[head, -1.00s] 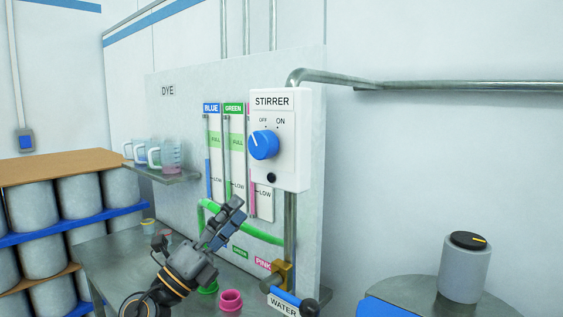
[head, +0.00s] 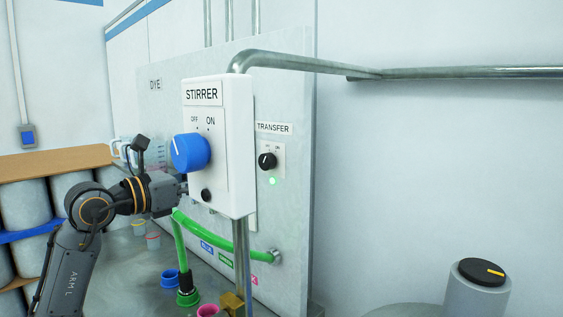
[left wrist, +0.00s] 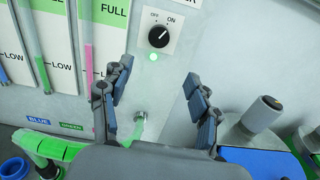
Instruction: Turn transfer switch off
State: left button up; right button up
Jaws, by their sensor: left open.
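The transfer switch is a small black knob (head: 267,160) on a white plate under the TRANSFER label (head: 273,127), right of the stirrer box in the head view. In the left wrist view the knob (left wrist: 158,36) has its white mark pointing up and right, toward ON. The green lamp (left wrist: 153,57) below it is lit. My left gripper (left wrist: 158,85) is open and empty, its two fingers spread below and either side of the knob, apart from it. In the head view its fingertips are hidden behind the stirrer box. My right gripper is not in view.
The white stirrer box (head: 234,150) with its blue knob (head: 188,153) stands out before the panel, close to my left gripper. A green hose (head: 225,238) runs below. A metal pipe (head: 300,62) crosses above. A grey cylinder with a black knob (head: 480,272) stands at right.

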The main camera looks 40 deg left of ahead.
pick_arm(q)
jog(key=p, duration=0.3)
send_near(263, 163)
jog(key=w, duration=0.1)
jog(key=w+p, duration=0.1)
jog(key=w, duration=0.1)
jog(key=w+p, duration=0.1)
jog(key=w, duration=0.1)
jog(key=w+p, duration=0.1)
jog(key=w, duration=0.2)
jog(key=shift+d+r, duration=0.25)
jog(key=shift+d, duration=0.15)
jog(key=shift+w, duration=0.35)
jog(key=shift+w+d+f, duration=0.1)
jog(key=shift+w+f, duration=0.05)
jog(key=shift+w, duration=0.05)
jog(key=c, duration=1.2)
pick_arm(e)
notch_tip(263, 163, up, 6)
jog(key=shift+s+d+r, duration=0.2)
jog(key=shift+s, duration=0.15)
